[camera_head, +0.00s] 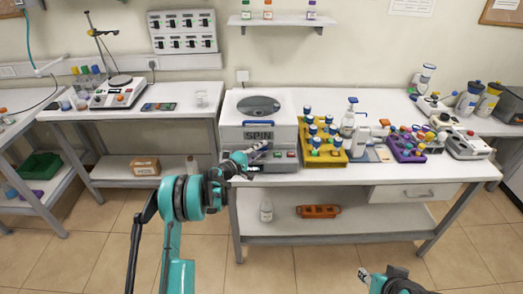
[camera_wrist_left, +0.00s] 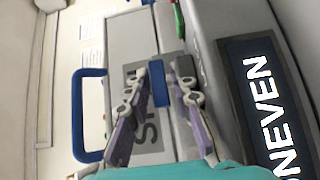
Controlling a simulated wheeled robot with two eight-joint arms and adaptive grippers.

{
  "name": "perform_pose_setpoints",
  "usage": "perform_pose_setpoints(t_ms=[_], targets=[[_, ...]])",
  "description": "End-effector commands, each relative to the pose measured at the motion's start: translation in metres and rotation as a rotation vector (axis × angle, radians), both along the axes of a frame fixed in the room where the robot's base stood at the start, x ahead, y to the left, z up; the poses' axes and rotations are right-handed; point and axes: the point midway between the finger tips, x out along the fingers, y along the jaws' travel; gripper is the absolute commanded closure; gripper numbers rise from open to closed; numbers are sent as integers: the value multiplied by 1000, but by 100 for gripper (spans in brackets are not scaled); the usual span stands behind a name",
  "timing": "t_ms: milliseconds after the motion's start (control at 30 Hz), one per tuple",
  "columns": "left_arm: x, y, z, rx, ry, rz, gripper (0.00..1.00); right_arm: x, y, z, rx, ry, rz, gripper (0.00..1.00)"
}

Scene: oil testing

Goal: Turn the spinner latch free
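The spinner (camera_head: 285,112) is a white box labelled SPIN with a round dark window on top and a blue handle at its front edge. The blue handle (camera_wrist_left: 88,115) shows at the left of the left wrist view. A small blue latch piece (camera_wrist_left: 158,84) shows beside the SPIN label, between my left gripper's fingertips. My left gripper (camera_head: 262,150) is at the spinner's front; in the left wrist view its fingers (camera_wrist_left: 168,72) are parted. Contact with the latch cannot be told. My right gripper (camera_head: 366,275) is low at the bottom, away from the bench, its opening unclear.
A dark display (camera_wrist_left: 268,100) with white letters, partly cut off, is at the right of the left wrist view. A yellow rack of bottles (camera_head: 322,155) stands close to the spinner's right. A purple rack (camera_head: 407,155) is farther right. The floor before the bench is clear.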

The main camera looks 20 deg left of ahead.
Motion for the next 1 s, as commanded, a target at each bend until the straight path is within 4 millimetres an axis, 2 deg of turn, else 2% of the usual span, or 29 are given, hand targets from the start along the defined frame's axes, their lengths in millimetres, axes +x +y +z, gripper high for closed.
perform_pose_setpoints(t_ms=[267,367,767,1000], targets=[[2,-1,0,0,0,0,78,0,0,0,0,0,0,60],[2,-1,0,0,0,0,100,0,0,0,0,0,0,60],[2,-2,0,1,0,29,100,0,0,-3,0,0,0,60],[2,-3,-1,1,0,152,100,0,0,-12,0,0,0,60]])
